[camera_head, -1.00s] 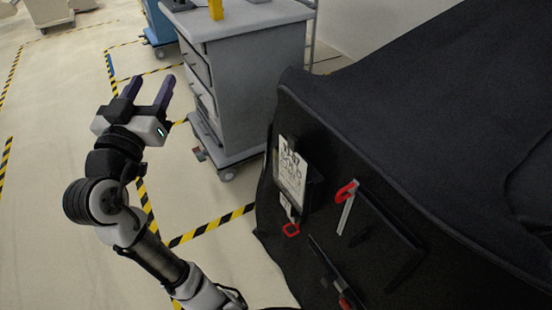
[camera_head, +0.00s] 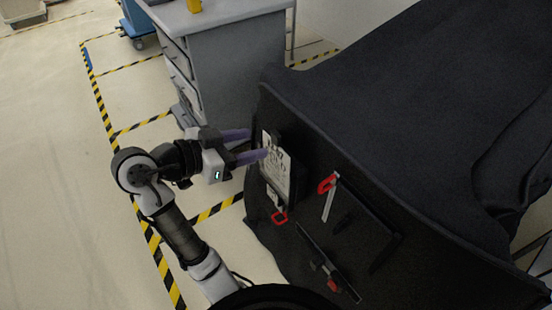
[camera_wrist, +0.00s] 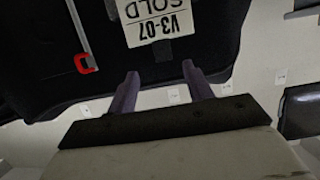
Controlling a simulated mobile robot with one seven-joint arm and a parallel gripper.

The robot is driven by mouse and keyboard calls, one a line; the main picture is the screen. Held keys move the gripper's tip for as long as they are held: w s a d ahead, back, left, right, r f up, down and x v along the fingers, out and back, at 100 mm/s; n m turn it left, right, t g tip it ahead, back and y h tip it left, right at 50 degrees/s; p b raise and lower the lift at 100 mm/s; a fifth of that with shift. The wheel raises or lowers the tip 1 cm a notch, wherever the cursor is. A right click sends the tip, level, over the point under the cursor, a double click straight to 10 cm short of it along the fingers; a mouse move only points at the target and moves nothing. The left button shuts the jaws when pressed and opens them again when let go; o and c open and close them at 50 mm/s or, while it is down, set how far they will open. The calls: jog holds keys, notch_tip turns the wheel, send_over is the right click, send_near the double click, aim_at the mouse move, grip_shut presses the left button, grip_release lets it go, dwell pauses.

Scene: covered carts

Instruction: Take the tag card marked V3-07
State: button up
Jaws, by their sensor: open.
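The white tag card (camera_head: 275,168) hangs on the side of the black covered cart (camera_head: 350,130).
A red-handled clamp (camera_head: 328,195) hangs right of the card, and a red ring (camera_head: 280,217) sits below it. A black bar with a red end (camera_head: 330,270) is lower on the cover. A grey drawer cart (camera_head: 225,70) stands behind.

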aim_at(274, 136)
jog(key=p+x, duration=0.2)
jog(key=x, duration=0.6)
jog(key=shift+w+a+r, duration=0.1)
jog(key=shift+w+r, duration=0.05)
jog(key=shift+w, duration=0.05)
grip_shut()
